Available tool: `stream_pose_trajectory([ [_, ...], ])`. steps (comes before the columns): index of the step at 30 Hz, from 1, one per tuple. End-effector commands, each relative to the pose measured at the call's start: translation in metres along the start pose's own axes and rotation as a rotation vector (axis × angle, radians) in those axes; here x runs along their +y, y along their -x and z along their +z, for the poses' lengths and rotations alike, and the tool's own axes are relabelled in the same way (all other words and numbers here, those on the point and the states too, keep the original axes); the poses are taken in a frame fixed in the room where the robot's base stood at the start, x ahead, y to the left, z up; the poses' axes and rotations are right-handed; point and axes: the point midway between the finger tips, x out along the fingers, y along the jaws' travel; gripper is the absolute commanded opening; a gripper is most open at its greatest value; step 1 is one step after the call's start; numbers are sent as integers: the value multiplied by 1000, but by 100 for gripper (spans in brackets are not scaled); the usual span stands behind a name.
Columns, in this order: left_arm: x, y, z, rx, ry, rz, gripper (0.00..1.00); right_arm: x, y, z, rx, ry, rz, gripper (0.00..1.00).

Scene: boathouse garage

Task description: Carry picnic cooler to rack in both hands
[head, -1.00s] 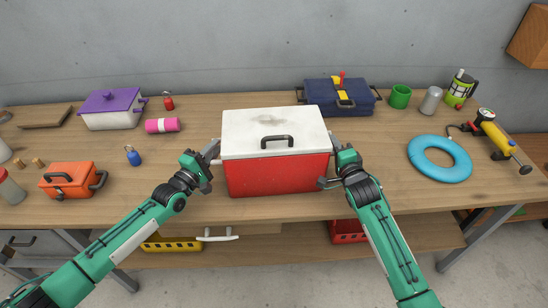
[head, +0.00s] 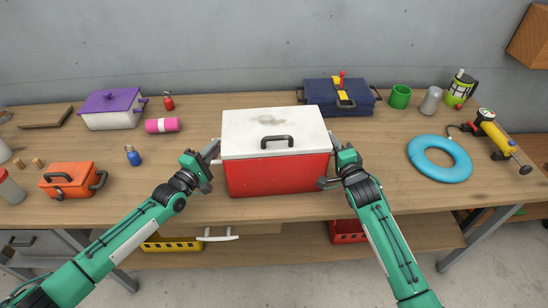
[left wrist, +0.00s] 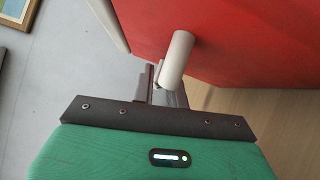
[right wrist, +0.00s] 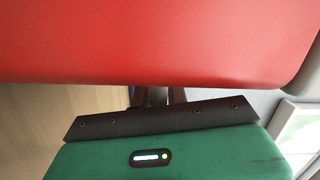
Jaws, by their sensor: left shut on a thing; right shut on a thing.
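The picnic cooler (head: 276,175) is a red box with a white lid and a dark handle on top. It is upright over the middle of the workbench; I cannot tell whether its base touches the top. My left gripper (head: 212,152) is at its left side, shut on a pale round side handle (left wrist: 177,58) in the left wrist view. My right gripper (head: 334,146) is shut at its right side. In the right wrist view the red wall (right wrist: 150,40) hides what the fingers hold. I cannot make out a rack.
Right are a navy toolbox (head: 325,95), blue ring (head: 440,160) and yellow pump (head: 496,138). A low shelf (head: 285,245) holds crates.

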Motion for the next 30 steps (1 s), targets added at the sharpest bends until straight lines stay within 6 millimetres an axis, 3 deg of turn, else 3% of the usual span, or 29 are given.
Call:
stream_pose_trajectory([
  [18, -2, 1, -1, 1, 0, -3, 0, 3, 0, 0, 1, 4, 4, 0],
  [30, 10, -1, 0, 1, -1, 4, 0, -9, 0, -3, 2, 4, -3, 0],
])
